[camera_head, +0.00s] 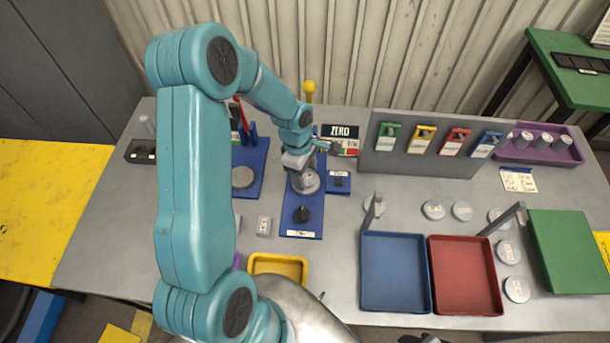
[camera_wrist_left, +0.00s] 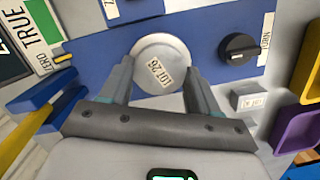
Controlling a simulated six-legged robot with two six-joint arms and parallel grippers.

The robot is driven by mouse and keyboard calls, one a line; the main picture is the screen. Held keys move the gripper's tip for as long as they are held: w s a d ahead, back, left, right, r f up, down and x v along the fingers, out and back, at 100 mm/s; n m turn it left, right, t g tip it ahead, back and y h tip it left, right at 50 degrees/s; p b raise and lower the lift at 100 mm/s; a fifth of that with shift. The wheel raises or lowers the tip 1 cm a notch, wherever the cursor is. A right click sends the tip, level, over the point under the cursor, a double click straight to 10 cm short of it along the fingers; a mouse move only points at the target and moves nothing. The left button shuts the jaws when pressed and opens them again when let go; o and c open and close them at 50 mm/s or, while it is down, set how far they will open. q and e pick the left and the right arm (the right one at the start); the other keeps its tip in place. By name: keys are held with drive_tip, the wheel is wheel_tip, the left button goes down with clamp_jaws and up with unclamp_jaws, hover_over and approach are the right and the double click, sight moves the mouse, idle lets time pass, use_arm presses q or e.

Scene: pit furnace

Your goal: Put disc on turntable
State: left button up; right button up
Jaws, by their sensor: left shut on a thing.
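My left gripper (camera_head: 303,177) reaches over the blue base (camera_head: 301,223) with a black knob (camera_head: 302,214) near its front. It is shut on a round grey disc (camera_head: 309,184). In the left wrist view, the disc (camera_wrist_left: 160,60) sits between the two fingertips (camera_wrist_left: 155,80), its small label facing the camera, above the blue base (camera_wrist_left: 205,40). The black knob (camera_wrist_left: 238,47) is to its right there. Whatever lies under the disc is hidden, so I cannot tell whether it touches the base. My right gripper is not in view.
Left of my gripper, another blue base (camera_head: 257,184) carries a round grey plate (camera_head: 242,177). A blue tray (camera_head: 395,307) and a red tray (camera_head: 466,308) stand at front right, with several loose discs (camera_head: 433,210) behind and beside them. A grey panel (camera_head: 380,160) holds coloured tags.

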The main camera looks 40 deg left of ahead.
use_arm(q)
drive_tip(key=shift+a+f, duration=0.15)
drive_tip(key=shift+f, duration=0.05)
drive_tip(key=shift+f, duration=0.2)
drive_tip(key=o, duration=1.3)
drive_tip(key=shift+o, duration=0.2)
drive_tip(key=shift+r, duration=0.1)
